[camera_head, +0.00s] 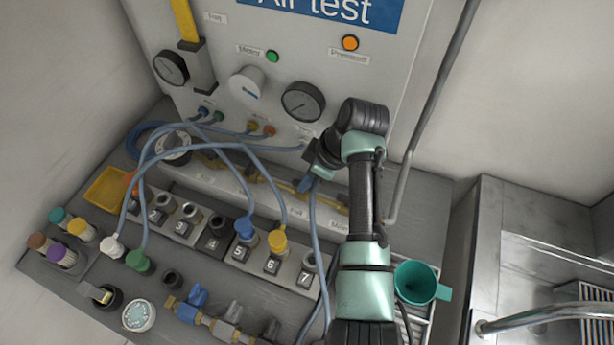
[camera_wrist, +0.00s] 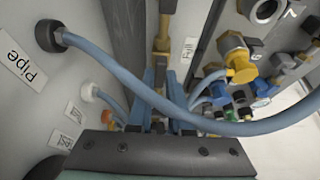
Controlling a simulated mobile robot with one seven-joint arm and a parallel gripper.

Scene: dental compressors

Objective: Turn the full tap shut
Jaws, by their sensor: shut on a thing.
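In the wrist view the "Full" label (camera_wrist: 190,48) is beside a brass pipe (camera_wrist: 164,38), which runs down toward my jaws. My gripper (camera_wrist: 160,100) is shut at the full tap on this pipe. The tap's handle is mostly hidden between the jaws, so its angle cannot be told. In the head view my gripper (camera_head: 307,182) reaches from the right to the lower panel, just above the "Full" label (camera_head: 297,212). The tap itself is hardly visible there.
A blue hose (camera_wrist: 130,85) crosses close in front of my gripper in the wrist view. A teal funnel (camera_head: 417,283) stands right of my arm. A grey pipe (camera_head: 432,110) rises at the right.

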